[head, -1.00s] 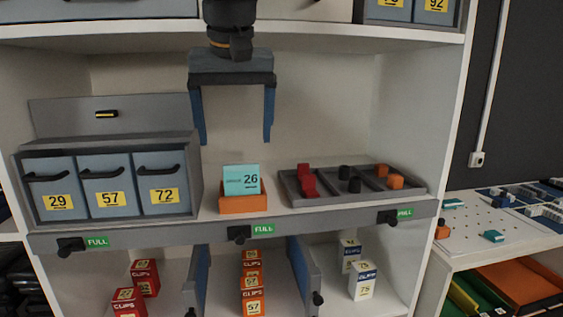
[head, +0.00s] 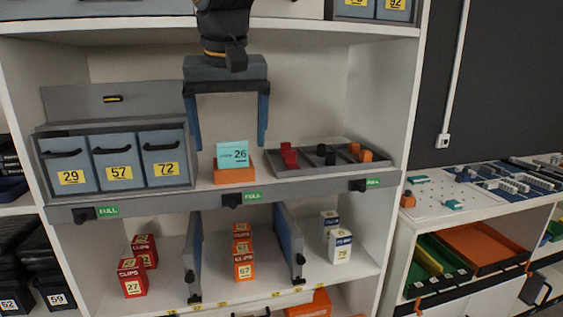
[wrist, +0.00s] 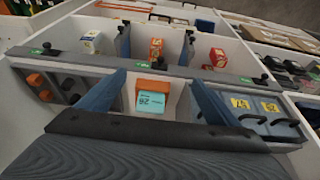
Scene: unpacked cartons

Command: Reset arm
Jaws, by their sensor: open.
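My gripper (head: 228,140) hangs in front of the shelf unit in the head view, its two blue fingers spread wide and pointing down with nothing between them. I cannot tell how far the fingers are from the card.
Grey bins marked 29, 57 and 72 (head: 120,163) stand left of the holder. A divided tray (head: 312,168) with dark, red and orange pieces lies right of it. Below are red cartons (head: 132,278), orange cartons (head: 244,266) and white cartons (head: 339,247) between dividers. A side table (head: 465,212) stands right.

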